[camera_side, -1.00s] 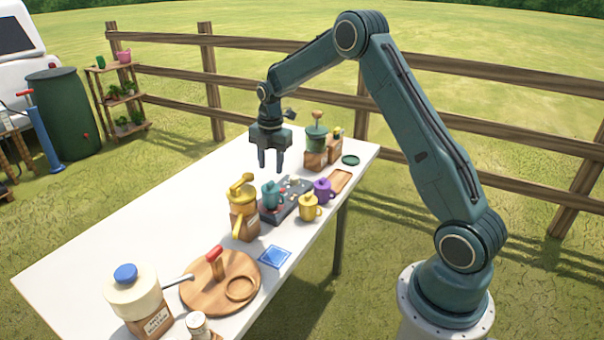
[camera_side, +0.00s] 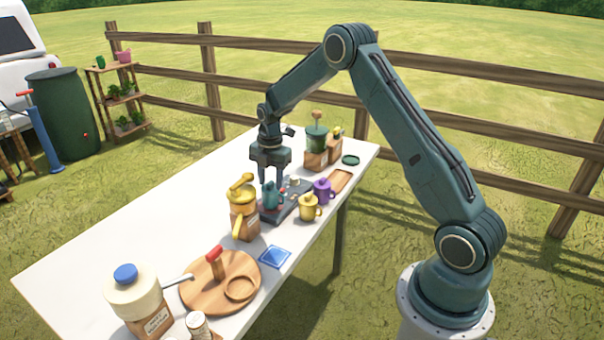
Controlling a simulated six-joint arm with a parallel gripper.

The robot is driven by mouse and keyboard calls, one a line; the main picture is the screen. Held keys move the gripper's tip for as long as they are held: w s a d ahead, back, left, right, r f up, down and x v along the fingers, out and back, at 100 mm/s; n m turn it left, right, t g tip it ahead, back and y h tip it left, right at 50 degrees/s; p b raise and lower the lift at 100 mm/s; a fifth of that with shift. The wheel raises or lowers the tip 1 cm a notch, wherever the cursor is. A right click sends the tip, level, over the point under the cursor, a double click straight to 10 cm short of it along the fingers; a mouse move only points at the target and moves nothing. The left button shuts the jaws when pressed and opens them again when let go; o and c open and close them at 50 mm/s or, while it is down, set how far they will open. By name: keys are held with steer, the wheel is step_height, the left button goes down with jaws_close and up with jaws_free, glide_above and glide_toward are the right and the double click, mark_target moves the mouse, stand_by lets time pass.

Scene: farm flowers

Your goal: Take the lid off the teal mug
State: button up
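The teal mug (camera_side: 271,198) stands on a dark grey tray-like stand (camera_side: 291,208) near the middle of the white table. Its top, where the lid sits, is partly hidden by my gripper's fingers. My gripper (camera_side: 271,182) points straight down directly over the mug, with its fingers at the height of the lid. The fingers look spread apart, one to each side of the mug's top. I cannot tell whether they touch the lid.
A yellow-lidded pitcher (camera_side: 243,212) stands close on the left. A yellow mug (camera_side: 310,207) and a purple mug (camera_side: 323,190) stand close on the right. A green-topped grinder (camera_side: 316,142) stands behind. The table's left side (camera_side: 130,235) is clear.

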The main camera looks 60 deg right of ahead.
mark_target(271, 182)
jaws_close()
steer(key=shift+r, duration=0.1)
stand_by(0.3)
step_height(271, 182, up, 20)
stand_by(0.8)
stand_by(0.4)
